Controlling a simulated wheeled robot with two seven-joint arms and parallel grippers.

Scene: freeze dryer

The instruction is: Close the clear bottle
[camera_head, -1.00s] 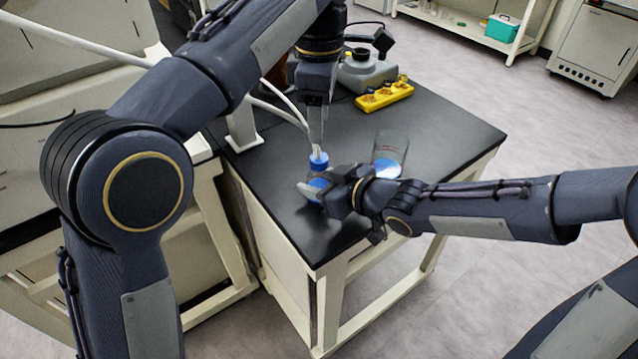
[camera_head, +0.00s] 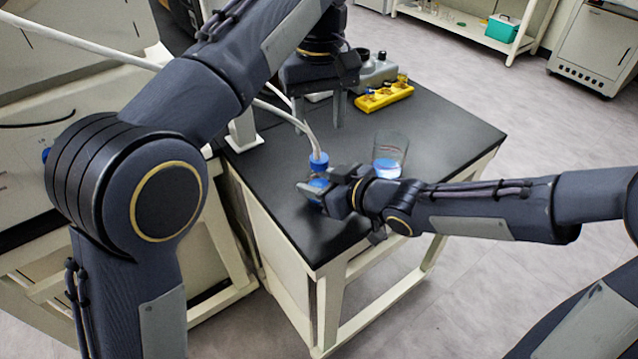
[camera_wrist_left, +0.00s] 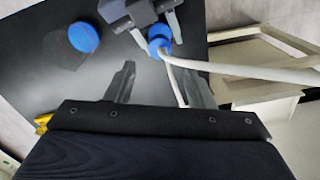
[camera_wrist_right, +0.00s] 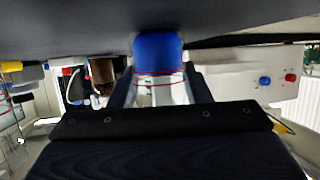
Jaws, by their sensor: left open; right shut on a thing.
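The clear bottle (camera_head: 315,184) holds blue liquid and stands on the black table, partly hidden by my right gripper. Its blue cap (camera_head: 319,160) sits at the bottle's top with a white tube running into it; cap and tube also show in the left wrist view (camera_wrist_left: 159,36). How tightly the cap sits cannot be told. My right gripper (camera_head: 326,191) is shut on the bottle from the right. In the right wrist view the bottle (camera_wrist_right: 160,80) appears upside down between the fingers. My left gripper (camera_head: 319,122) is open and empty above and behind the cap, apart from it.
A beaker with blue liquid (camera_head: 389,158) stands right of the bottle, behind my right arm. The white tube (camera_head: 300,122) passes close to my left gripper. The table's right side is clear.

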